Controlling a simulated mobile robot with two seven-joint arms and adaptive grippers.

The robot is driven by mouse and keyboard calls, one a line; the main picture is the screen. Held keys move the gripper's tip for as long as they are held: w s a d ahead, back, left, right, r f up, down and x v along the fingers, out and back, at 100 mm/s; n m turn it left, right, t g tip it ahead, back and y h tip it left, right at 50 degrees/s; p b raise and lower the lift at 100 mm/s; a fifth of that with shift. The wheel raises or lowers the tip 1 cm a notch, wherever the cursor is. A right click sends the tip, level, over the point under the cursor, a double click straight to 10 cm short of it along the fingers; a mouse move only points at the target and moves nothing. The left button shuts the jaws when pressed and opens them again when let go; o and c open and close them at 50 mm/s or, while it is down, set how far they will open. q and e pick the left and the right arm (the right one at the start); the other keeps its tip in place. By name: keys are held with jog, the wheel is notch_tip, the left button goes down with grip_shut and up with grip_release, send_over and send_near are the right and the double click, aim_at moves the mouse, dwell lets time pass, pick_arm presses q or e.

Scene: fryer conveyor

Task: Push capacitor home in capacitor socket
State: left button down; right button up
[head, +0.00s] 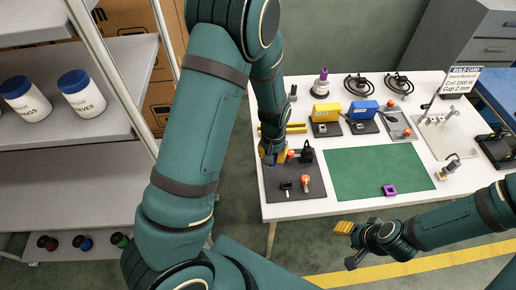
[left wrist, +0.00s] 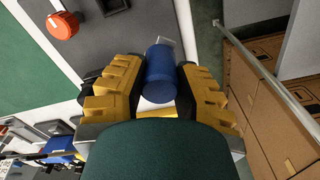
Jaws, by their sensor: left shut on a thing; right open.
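My left gripper (left wrist: 157,85) is shut on a blue cylinder, which I take as the capacitor (left wrist: 160,78); it sits between the yellow finger pads. A pale tab shows at the cylinder's far end. In the head view the left gripper (head: 271,157) is low over the far left of the dark grey mat (head: 291,203), and the cylinder is mostly hidden there. I cannot make out the capacitor socket, or whether the cylinder touches anything. My right gripper (head: 347,244) is open and empty, in front of the table's near edge.
On the mat are a black block (head: 307,154), a small black part (head: 286,187) and an orange knob (head: 305,181). A green mat (head: 375,174) holds a purple part (head: 390,190). Yellow and blue units (head: 362,110) stand behind. Shelves (head: 75,150) are at left.

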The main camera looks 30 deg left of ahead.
pick_arm(q)
jog(key=s+d+r+m+p, duration=0.1)
jog(key=s+d+r+m, duration=0.25)
jog(key=d+m, duration=0.55)
jog(key=shift+m, duration=0.8)
jog(key=shift+w+a+f+b, duration=0.1)
jog(key=shift+a+f+b, duration=0.25)
jog(key=shift+f+b, duration=0.25)
jog(key=shift+w+a+f+b, duration=0.1)
jog(key=shift+a+f+b, duration=0.25)
jog(key=shift+f+b, duration=0.25)
jog(key=shift+w+a+f+b, duration=0.1)
jog(key=shift+a+f+b, duration=0.25)
jog(key=shift+f+b, duration=0.65)
jog(key=shift+f, duration=0.35)
jog(key=shift+f+b, duration=0.95)
jog(key=shift+f, duration=0.3)
jog(key=c, duration=0.7)
grip_release()
jog(key=shift+c, duration=0.2)
